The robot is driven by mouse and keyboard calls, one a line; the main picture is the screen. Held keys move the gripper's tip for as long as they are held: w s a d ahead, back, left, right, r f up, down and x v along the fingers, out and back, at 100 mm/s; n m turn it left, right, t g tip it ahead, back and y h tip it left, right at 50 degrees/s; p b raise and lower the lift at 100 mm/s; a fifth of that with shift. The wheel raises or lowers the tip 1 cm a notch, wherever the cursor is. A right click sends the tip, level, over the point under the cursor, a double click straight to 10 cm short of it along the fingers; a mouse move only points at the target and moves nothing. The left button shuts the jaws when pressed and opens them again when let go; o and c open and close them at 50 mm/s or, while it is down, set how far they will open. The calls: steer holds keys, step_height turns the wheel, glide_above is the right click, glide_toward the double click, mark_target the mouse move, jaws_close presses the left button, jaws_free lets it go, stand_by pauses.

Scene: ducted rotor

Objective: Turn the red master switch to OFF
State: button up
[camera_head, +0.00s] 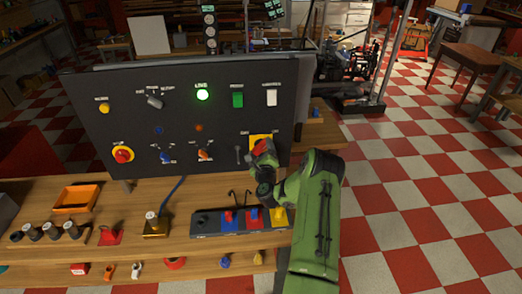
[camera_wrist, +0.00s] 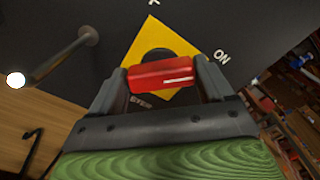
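The red master switch handle (camera_wrist: 162,75) sits on a yellow diamond plate (camera_wrist: 148,36) on the dark panel. In the wrist view an "ON" label is to the right of the plate, and another label at the top is cut off. My gripper (camera_wrist: 162,78) has one finger at each end of the red handle, with no clear gap, so it looks shut on it. In the head view, the yellow plate (camera_head: 258,138) is at the panel's lower right, and my gripper (camera_head: 263,155) partly covers the red handle.
The panel (camera_head: 120,120) also bears a lit green lamp (camera_head: 203,94), a red button on yellow (camera_head: 123,155) and several knobs. A metal post (camera_wrist: 65,55) stands out beside the plate. Below, a wooden bench (camera_head: 190,250) holds a switch strip (camera_head: 208,222) and an orange tray (camera_head: 77,197).

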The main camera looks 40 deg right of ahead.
steer(key=c, duration=0.5)
steer(key=shift+c, duration=0.2)
steer(key=n+b, duration=0.2)
steer(key=n, duration=0.1)
steer(key=shift+a+f+n, duration=0.1)
steer(key=shift+f+n, duration=0.05)
steer(key=shift+n, duration=0.25)
steer(key=n+b, duration=0.1)
steer(key=n, duration=0.2)
steer(key=shift+n+b, duration=0.35)
steer(key=shift+n, duration=0.05)
steer(key=n+b, duration=0.1)
steer(key=n, duration=0.1)
steer(key=n+b, duration=0.1)
steer(key=n, duration=0.2)
steer(key=shift+w+f+b, duration=0.1)
steer(key=shift+f+b, duration=0.1)
steer(key=shift+b, duration=0.2)
steer(key=n+b, duration=0.3)
steer(key=n, duration=0.2)
steer(key=shift+f+b, duration=0.1)
steer(key=shift+b, duration=0.3)
steer(key=shift+n, duration=0.3)
steer(key=o, duration=1)
